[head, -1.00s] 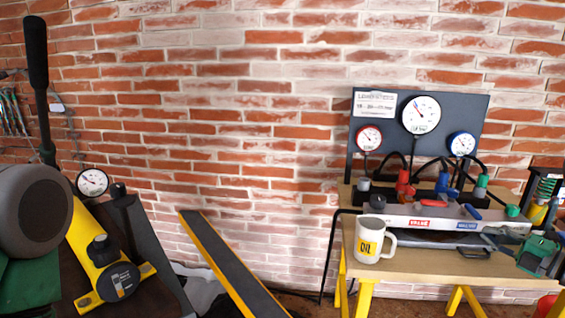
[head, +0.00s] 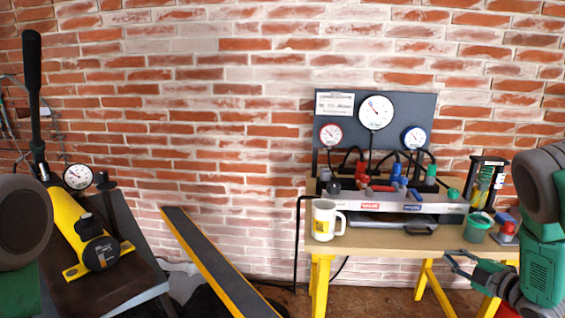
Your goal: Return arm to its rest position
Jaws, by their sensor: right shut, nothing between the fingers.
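My right arm comes in from the right edge, with a green and grey body. My right gripper (head: 456,263) is shut and empty, with its thin dark fingers pointing left. In the picture it lies in front of the front right part of the wooden table (head: 385,241), below the valve rig (head: 395,203). It is apart from the rig's handles. My left arm shows only as a grey and green piece at the left edge; its gripper is outside the view.
A white mug (head: 323,220) stands at the table's front left. A green tub (head: 478,228) and a dark rack (head: 487,185) stand at its right. A gauge panel (head: 374,125) rises behind. At left is a yellow pump (head: 86,232) beside a slanted black and yellow beam (head: 215,262).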

